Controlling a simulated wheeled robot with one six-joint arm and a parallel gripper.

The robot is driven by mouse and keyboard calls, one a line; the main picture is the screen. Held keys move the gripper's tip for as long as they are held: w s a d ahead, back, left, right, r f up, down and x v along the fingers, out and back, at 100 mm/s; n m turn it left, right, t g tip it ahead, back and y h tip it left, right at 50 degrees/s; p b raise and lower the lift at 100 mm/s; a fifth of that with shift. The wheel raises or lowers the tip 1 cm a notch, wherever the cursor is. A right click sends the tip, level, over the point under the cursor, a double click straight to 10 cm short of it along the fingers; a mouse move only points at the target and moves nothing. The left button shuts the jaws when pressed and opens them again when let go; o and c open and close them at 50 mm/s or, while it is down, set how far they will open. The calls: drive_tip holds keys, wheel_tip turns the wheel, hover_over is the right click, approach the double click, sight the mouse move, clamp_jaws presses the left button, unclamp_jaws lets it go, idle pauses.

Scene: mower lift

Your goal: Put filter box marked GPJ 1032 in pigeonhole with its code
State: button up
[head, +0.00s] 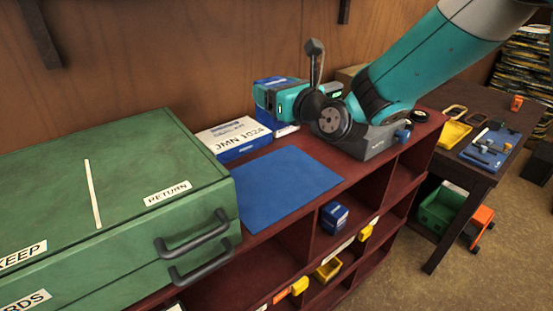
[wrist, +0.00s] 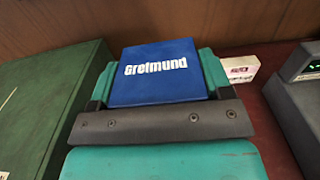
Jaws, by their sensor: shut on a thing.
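My gripper (head: 275,97) is above the back of the red cabinet top, shut on a blue filter box. In the wrist view the held box (wrist: 158,73) shows a blue face with white lettering like "Greimund" between the teal jaws. In the head view the gripper hides most of it, and no code on it is readable. A box marked JMN 1024 (head: 235,138) lies behind the blue mat. The cabinet's pigeonholes (head: 290,255) open at the front. Their white labels (head: 343,246) are too small to read.
A blue mat (head: 287,185) lies clear on the cabinet top. A green case (head: 110,215) with dark handles stands at left. A small blue box (head: 333,217) sits in one pigeonhole, and a yellow bin (head: 328,269) in a lower one. A grey device (head: 372,140) stands at right.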

drive_tip(key=shift+f+b, duration=2.3)
drive_tip(key=shift+f, duration=5.95)
drive_tip(key=shift+f, duration=0.2)
drive_tip(key=o, duration=1.1)
